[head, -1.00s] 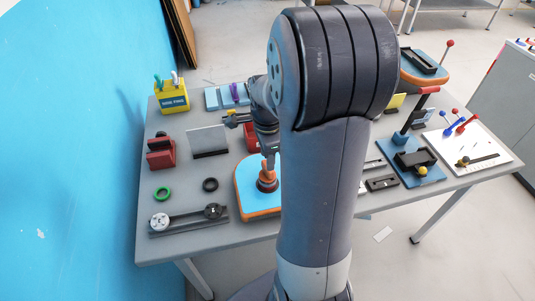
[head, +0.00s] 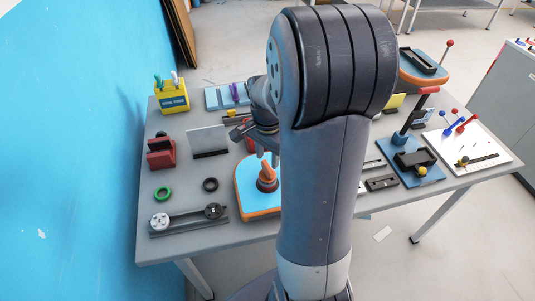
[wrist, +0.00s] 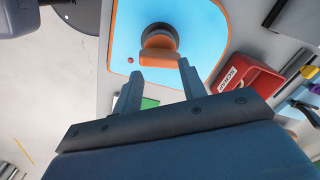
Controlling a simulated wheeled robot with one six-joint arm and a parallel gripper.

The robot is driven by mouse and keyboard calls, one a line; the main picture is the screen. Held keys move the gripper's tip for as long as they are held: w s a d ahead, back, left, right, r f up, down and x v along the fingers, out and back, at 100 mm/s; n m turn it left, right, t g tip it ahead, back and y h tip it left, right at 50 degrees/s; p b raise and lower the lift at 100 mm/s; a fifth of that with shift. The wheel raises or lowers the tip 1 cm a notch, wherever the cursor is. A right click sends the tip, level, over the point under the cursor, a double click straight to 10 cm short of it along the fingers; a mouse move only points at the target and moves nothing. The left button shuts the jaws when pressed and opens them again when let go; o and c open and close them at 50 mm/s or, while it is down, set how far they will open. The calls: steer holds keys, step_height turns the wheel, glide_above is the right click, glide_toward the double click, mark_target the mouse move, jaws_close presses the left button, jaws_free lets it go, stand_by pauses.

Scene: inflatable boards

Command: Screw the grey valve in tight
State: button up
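The valve has an orange handle (head: 266,171) on a dark round base (head: 268,185). It sits on the blue board with an orange edge (head: 248,197). In the wrist view the orange handle (wrist: 160,54) lies across a dark grey round body (wrist: 159,35). How far the valve is screwed in cannot be told. My gripper (head: 268,156) is just above the handle in the head view. In the wrist view its two fingers (wrist: 159,70) are spread apart with nothing between them, near the handle. My arm hides the board's right side.
A red bin (wrist: 247,84) stands close beside the board. On the table's left are a green ring (head: 163,193), a black ring (head: 210,184) and a black rail fixture (head: 187,220). A yellow holder (head: 173,99) stands at the back left.

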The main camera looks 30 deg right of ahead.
steer(key=shift+n, duration=0.8)
steer(key=n, duration=0.4)
steer(key=shift+n, duration=0.5)
steer(key=n, duration=0.3)
steer(key=shift+n, duration=2)
